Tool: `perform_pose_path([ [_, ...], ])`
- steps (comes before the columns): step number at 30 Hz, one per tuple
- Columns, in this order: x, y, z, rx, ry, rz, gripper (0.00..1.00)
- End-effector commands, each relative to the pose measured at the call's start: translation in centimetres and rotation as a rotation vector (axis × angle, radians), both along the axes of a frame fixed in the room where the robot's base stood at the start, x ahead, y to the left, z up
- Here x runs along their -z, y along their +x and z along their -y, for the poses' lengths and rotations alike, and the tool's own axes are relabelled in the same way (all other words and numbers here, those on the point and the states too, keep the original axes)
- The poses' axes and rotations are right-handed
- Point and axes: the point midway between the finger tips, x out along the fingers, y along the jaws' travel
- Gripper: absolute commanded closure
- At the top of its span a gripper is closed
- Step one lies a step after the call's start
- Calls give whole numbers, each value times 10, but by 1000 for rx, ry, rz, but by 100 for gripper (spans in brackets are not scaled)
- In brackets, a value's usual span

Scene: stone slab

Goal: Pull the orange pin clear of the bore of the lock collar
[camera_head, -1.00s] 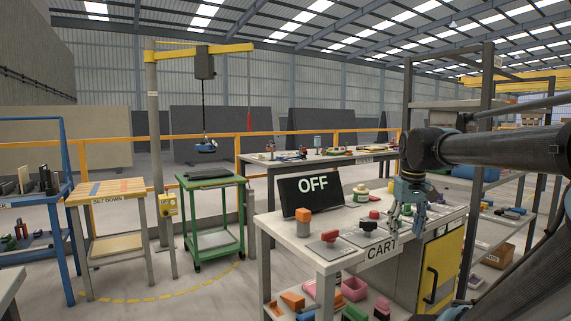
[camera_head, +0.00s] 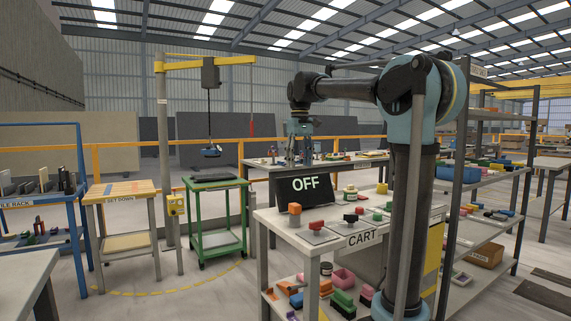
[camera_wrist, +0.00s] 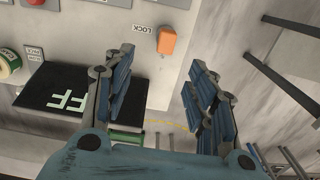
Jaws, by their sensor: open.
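The orange pin (camera_head: 295,209) stands at the left end of the cart top, beside the OFF screen. In the wrist view the orange pin (camera_wrist: 167,41) is beyond the fingertips, next to a LOCK label (camera_wrist: 143,29). The lock collar under the orange head is too small or hidden to make out its bore. My gripper (camera_head: 299,162) is above and behind the screen in the head view, fingers pointing down. In the wrist view my gripper (camera_wrist: 160,58) has its two blue-padded fingers wide apart, with nothing between them and not touching the pin.
The OFF screen (camera_head: 305,190) stands close to the pin; the black screen (camera_wrist: 70,95) is left of it in the wrist view. Red and black knobs (camera_head: 350,218) sit on plates to the right. A green trolley (camera_head: 218,240) is at left, with open floor between.

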Motion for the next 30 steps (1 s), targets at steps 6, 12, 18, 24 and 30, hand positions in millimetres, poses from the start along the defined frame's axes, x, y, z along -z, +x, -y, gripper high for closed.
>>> perform_pose_path([
  [6, 5, 0, -15, -21, -1, -2, 48],
  [12, 32, -1, -17, -23, -1, -2, 48],
  [18, 64, 0, -16, -22, -1, -2, 48],
  [24, 97, 0, -15, -20, -1, -2, 48],
  [30, 128, 1, -13, -18, -1, -2, 48],
])
